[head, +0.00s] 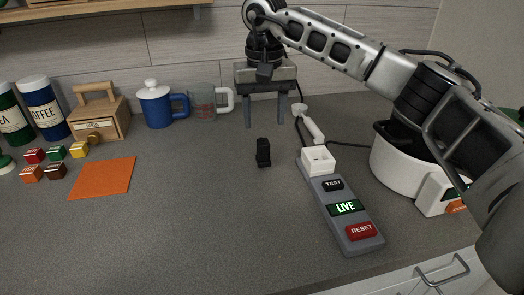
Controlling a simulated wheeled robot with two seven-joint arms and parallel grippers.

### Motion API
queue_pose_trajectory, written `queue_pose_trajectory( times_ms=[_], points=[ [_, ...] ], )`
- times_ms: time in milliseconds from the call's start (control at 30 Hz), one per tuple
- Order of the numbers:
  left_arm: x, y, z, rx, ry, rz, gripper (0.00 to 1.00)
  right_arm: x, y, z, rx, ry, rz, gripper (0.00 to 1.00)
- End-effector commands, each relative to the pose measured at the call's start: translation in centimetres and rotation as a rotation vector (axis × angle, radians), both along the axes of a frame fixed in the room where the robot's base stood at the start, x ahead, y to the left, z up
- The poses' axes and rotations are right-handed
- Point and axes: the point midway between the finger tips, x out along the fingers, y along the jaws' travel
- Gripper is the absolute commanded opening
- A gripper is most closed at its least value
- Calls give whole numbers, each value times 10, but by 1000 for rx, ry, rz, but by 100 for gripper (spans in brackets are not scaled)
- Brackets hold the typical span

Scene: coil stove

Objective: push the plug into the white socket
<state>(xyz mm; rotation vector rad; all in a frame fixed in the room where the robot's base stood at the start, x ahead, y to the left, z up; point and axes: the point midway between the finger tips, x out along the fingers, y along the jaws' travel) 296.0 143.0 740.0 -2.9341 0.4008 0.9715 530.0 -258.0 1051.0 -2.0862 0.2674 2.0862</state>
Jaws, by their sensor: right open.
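The white socket (318,159) sits at the far end of a grey panel on the counter. A white plug-like piece (313,130) with a dark cord lies just behind it, apart from its top. A small black block (263,152) stands upright to the left of the socket; I cannot tell whether it or the white piece is the plug. My right gripper (266,116) points down with its two fingers wide apart and nothing between them. It is behind the black block and left of the white piece. My left gripper is not in view.
The grey panel (328,200) has TEST, a lit green LIVE sign and a red RESET button. A white cooker (395,175) stands right, partly behind my arm. A blue mug (156,108) and a measuring cup (202,106) stand at the back. The front-left counter is clear beyond an orange mat (102,177).

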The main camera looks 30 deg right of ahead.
Motion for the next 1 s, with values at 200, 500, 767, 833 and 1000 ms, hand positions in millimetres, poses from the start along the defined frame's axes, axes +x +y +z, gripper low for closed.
queue_pose_trajectory(
  times_ms=[200, 500, 767, 833, 1000],
  points=[
    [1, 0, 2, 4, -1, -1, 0, -1, 0, -33, 0, 1, 1, 53],
    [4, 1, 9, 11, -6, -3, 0, -4, 1, -60, 0, 5, 2, 53],
    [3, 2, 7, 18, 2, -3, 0, -5, 2, -89, 1, 1, 1, 53],
    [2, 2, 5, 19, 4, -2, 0, -4, 2, -90, 1, -1, 1, 53],
    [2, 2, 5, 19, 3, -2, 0, -4, 2, -90, 1, -1, 1, 50]
  ],
)
